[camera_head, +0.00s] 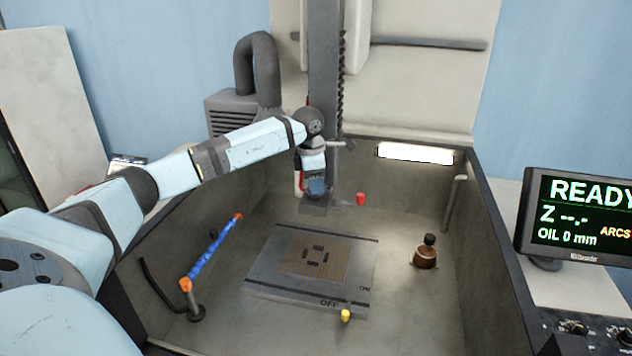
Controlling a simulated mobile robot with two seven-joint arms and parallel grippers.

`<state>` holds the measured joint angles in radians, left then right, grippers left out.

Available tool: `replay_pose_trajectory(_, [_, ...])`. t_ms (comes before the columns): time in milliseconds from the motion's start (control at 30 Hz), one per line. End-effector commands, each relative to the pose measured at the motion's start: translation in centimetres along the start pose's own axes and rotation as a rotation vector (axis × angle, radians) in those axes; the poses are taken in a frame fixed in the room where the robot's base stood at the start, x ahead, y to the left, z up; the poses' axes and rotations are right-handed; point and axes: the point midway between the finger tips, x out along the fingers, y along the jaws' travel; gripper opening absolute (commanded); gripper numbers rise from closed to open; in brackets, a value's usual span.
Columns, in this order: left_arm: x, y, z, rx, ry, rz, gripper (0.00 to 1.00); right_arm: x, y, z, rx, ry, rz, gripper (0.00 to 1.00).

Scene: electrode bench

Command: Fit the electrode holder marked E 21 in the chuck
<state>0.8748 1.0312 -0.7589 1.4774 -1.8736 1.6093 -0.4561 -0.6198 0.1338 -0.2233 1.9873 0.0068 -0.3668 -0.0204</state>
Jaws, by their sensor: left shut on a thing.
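My left gripper (316,190) is in the middle of the tank, in front of the lower end of the machine's dark vertical column (325,60). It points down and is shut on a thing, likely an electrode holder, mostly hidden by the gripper. A grey flat edge (313,209) shows just below the fingers; I cannot tell whether it is part of what is held. No E 21 mark is readable. The chuck is hidden behind my left wrist, so I cannot tell whether the held thing touches it. My right gripper is not in view.
A grey plate with a grid work area (268,285) lies on the tank floor (400,310). A blue hose with orange ends (212,252) stands left, a brown pot with a dark knob (426,255) right. A red piece (360,199) is near the gripper. The screen (580,215) reads READY.

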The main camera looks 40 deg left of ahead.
Motion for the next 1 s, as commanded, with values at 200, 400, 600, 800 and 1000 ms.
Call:
replay_pose_trajectory(200, [0.7, 0.0, -0.1, 0.0, 0.0, 0.0, 0.06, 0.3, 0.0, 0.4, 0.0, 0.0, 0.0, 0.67])
replay_pose_trajectory(400, [1.3, 0.0, -0.2, 0.0, 0.0, 0.0, 0.06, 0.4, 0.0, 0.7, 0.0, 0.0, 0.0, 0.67])
replay_pose_trajectory(600, [1.4, 0.0, -0.2, 0.0, 0.0, 0.0, 0.06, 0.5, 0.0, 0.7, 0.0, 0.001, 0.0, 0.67])
replay_pose_trajectory(800, [1.4, 0.0, -0.2, 0.0, 0.0, 0.0, 0.53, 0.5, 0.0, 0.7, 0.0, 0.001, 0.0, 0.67])
replay_pose_trajectory(1000, [1.4, 0.0, -0.2, 0.0, 0.0, 0.0, 0.67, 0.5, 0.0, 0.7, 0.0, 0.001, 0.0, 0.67])
